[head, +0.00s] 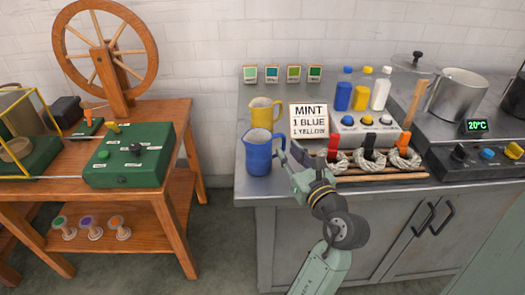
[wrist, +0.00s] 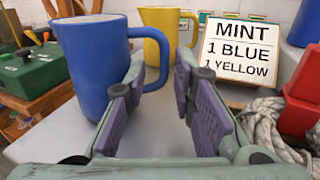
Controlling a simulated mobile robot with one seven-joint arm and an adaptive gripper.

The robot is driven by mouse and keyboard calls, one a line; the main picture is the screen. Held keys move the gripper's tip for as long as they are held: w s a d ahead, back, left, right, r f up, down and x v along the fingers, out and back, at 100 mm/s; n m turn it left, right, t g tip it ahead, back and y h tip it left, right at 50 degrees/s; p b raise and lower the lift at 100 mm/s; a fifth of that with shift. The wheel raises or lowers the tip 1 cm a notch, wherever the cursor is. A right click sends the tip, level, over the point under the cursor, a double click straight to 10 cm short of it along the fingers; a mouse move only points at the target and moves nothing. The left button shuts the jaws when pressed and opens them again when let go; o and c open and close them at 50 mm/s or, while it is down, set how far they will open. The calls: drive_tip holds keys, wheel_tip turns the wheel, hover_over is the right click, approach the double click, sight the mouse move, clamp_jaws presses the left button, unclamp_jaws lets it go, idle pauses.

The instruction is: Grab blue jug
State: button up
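The blue jug (head: 259,155) stands upright near the front left corner of the grey counter, its handle facing right. In the wrist view the blue jug (wrist: 92,65) fills the left side. My gripper (head: 290,160) is just right of the jug at handle height. In the wrist view my gripper (wrist: 165,85) is open, its two padded fingers apart. The jug's handle end shows by the left finger, partly hidden behind it; I cannot tell if they touch.
A yellow jug (head: 263,112) stands just behind the blue one. A recipe sign (head: 309,121) reads mint, 1 blue, 1 yellow. Wool skeins (head: 370,160) with red, black and orange clips lie to the right. The counter's left edge is close to the blue jug.

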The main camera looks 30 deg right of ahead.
sight(283, 144)
drive_tip(key=p+x, duration=0.1)
drive_tip(key=x, duration=0.3)
drive_tip(key=shift+w+d+r, duration=0.1)
drive_tip(key=shift+w+r, duration=0.05)
drive_tip(key=shift+w, duration=0.1)
drive_tip(key=shift+c, duration=0.3)
clamp_jaws()
